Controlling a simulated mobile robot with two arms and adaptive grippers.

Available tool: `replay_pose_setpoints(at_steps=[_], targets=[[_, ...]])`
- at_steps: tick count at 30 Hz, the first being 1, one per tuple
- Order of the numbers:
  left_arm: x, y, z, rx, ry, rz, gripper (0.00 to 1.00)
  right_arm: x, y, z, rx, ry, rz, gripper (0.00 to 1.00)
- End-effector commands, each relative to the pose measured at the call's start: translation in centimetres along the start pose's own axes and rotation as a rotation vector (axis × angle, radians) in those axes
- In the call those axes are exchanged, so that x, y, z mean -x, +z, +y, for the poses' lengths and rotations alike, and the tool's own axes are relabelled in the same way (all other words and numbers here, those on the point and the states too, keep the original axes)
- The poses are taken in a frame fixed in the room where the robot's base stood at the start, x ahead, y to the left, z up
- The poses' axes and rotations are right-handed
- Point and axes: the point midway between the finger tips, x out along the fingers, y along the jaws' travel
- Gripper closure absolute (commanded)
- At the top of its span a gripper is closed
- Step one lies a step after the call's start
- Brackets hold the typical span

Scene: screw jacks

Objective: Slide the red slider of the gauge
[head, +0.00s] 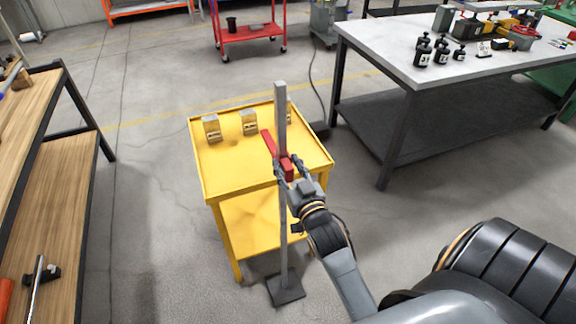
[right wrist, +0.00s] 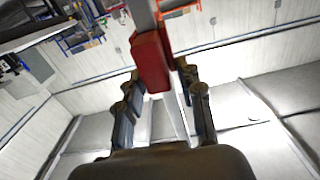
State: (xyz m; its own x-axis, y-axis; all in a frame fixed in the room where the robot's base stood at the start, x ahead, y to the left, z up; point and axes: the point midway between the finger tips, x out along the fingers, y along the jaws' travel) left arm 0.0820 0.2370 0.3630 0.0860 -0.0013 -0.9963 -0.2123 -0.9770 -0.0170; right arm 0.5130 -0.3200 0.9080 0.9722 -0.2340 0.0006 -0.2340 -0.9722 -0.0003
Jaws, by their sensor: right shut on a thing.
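The gauge is a tall grey post (head: 281,115) on a dark square foot (head: 286,290), standing on the floor in front of the yellow cart. Its red slider (head: 287,167) sits around the post in the upper half, with a red arm (head: 269,144) pointing toward the cart. My right gripper (head: 289,170) is shut on the red slider, one finger on each side. In the right wrist view the slider (right wrist: 151,62) shows between and just beyond the fingers (right wrist: 162,98). My left gripper is not in view.
The yellow cart (head: 222,187) carries several small grey-and-yellow blocks (head: 249,122) along its back edge, one partly hidden by the post. A grey workbench (head: 385,60) is at the right, a wooden bench (head: 45,190) at the left.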

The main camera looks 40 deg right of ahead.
Motion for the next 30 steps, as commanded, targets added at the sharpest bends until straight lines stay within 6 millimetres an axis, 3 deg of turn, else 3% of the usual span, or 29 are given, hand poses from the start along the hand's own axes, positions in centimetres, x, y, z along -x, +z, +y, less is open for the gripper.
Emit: replay_pose_setpoints(at_steps=[11, 24, 30], targets=[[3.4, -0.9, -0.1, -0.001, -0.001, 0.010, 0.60, -0.1, -3.6, 0.0, 0.001, 0.000, 0.002, 1.00], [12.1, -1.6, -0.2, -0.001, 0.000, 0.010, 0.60, -0.1, -12.8, 0.0, 0.000, 0.000, 0.007, 1.00], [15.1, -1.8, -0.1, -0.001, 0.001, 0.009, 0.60, -0.1, -16.1, 0.0, 0.000, 0.000, 0.008, 1.00]])
